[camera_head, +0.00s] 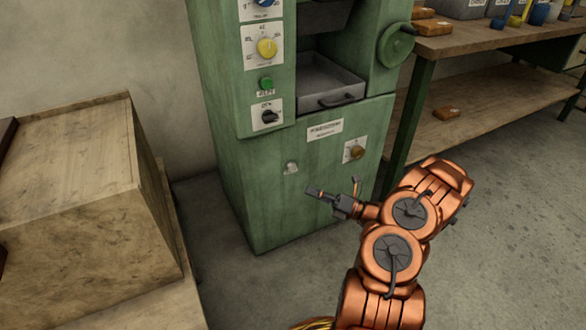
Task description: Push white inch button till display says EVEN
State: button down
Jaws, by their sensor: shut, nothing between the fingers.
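A green machine cabinet (265,205) stands in the middle of the view. A small whitish button (291,168) is on its lower front panel. My gripper (311,190) is shut and empty, pointing left. In the picture its tip is just below and to the right of the whitish button; I cannot tell how far it is from the panel. No display with readable text shows, and the cabinet's top is cut off by the frame.
The cabinet also has a brass-coloured knob (357,152), a yellow dial (267,47), a green button (266,83), a black knob (270,116), a drawer (325,85) and a handwheel (396,44). A wooden crate (85,190) stands left, a workbench (480,38) right.

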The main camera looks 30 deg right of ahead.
aim_at(292, 166)
jog(key=shift+w, duration=0.1)
jog(key=w+b, duration=0.2)
jog(key=w, duration=0.6)
jog(key=shift+w+d, duration=0.3)
jog(key=shift+d, duration=0.05)
jog(key=shift+w, duration=0.1)
dwell(1.3)
jog(key=shift+w+p, duration=0.3)
jog(key=shift+w, duration=0.05)
jog(key=shift+w, duration=0.5)
dwell(0.8)
jog(key=shift+s+d, duration=0.1)
jog(key=shift+s, duration=0.1)
jog(key=shift+s+p, duration=0.7)
jog(key=shift+s, duration=0.05)
